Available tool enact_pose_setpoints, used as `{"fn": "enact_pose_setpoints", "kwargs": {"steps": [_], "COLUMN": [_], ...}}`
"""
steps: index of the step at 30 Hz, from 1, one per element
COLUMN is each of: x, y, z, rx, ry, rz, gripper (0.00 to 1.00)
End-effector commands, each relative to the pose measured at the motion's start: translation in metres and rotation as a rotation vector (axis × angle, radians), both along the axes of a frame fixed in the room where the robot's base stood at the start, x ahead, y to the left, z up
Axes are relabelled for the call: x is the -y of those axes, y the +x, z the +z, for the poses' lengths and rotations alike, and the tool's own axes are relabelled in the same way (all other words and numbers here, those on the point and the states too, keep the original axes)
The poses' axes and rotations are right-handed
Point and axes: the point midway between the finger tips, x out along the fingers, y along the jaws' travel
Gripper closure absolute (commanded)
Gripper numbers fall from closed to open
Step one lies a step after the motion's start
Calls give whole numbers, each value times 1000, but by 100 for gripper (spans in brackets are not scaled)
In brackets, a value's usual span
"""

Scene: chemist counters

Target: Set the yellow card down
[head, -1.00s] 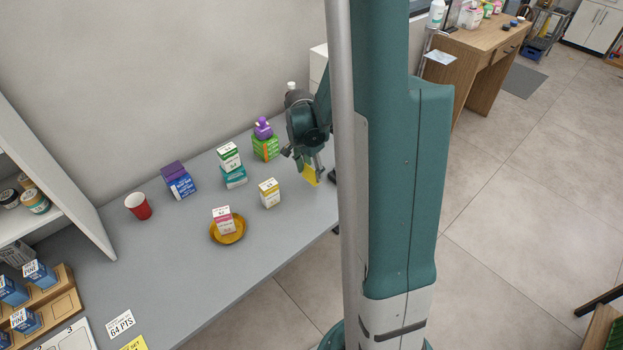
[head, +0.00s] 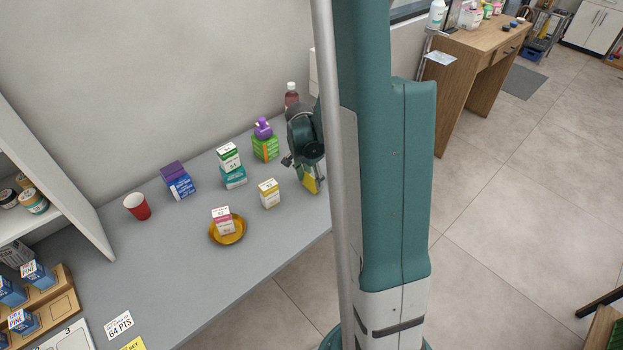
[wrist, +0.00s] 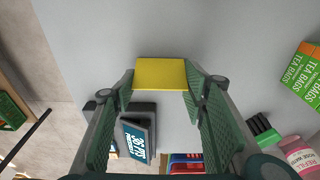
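The yellow card (wrist: 160,74) spans the gap between my two fingertips in the wrist view, with a fingertip at each side edge. My gripper (wrist: 159,80) is shut on it. In the head view the yellow card (head: 310,184) hangs below my gripper (head: 306,172), over the right part of the grey counter (head: 262,250). I cannot tell whether its lower edge touches the counter.
A dark device with a points screen (wrist: 138,138) is near the left finger. Green tea bags (wrist: 308,75) and a pink bottle (wrist: 301,156) are right in the wrist view. A yellow-white box (head: 269,194) and orange dish (head: 227,238) stand left of my gripper.

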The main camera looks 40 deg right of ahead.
Motion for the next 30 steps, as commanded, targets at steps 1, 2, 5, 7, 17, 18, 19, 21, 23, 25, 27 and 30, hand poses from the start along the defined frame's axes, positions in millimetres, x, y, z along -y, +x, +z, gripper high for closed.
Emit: {"fn": "enact_pose_setpoints", "kwargs": {"steps": [1, 2, 5, 7, 17, 18, 19, 21, 23, 25, 27, 30], "x": [0, 0, 0, 0, 0, 0, 0, 0, 0, 0, 0, 0], "y": [0, 0, 0, 0, 0, 0, 0, 0, 0, 0, 0, 0], "z": [0, 0, 0, 0, -3, -3, -3, -3, -3, -3, -2, 0], "rx": [0, 0, 0, 0, 0, 0, 0, 0, 0, 0, 0, 0], "ry": [0, 0, 0, 0, 0, 0, 0, 0, 0, 0, 0, 0], "rz": [0, 0, 0, 0, 0, 0, 0, 0, 0, 0, 0, 0], "gripper": [62, 62, 62, 62, 42, 42, 42, 42, 42, 42, 42, 42]}}
